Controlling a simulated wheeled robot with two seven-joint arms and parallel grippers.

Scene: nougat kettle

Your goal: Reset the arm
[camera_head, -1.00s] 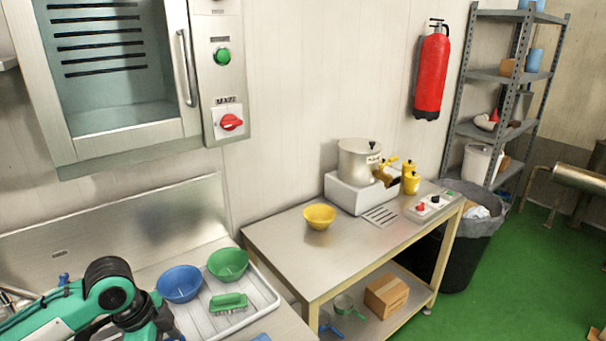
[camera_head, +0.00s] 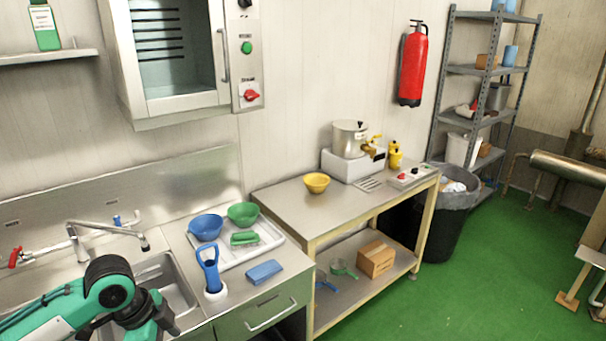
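My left arm (camera_head: 108,296) comes in at the lower left, green and black, bent over the sink. Its gripper is below the frame or hidden behind the arm. My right arm and gripper are not in view. The kettle (camera_head: 349,139), a metal pot, stands on a white base at the back of the steel table (camera_head: 283,198). A yellow bowl (camera_head: 316,183) sits on the table to its left. Nothing held by either arm can be seen.
The sink counter holds a white tray (camera_head: 262,248) with a blue bowl (camera_head: 206,227), a green bowl (camera_head: 242,214) and a green brush (camera_head: 244,238). A blue-handled tool (camera_head: 208,268) and a blue sponge (camera_head: 264,272) are in front.

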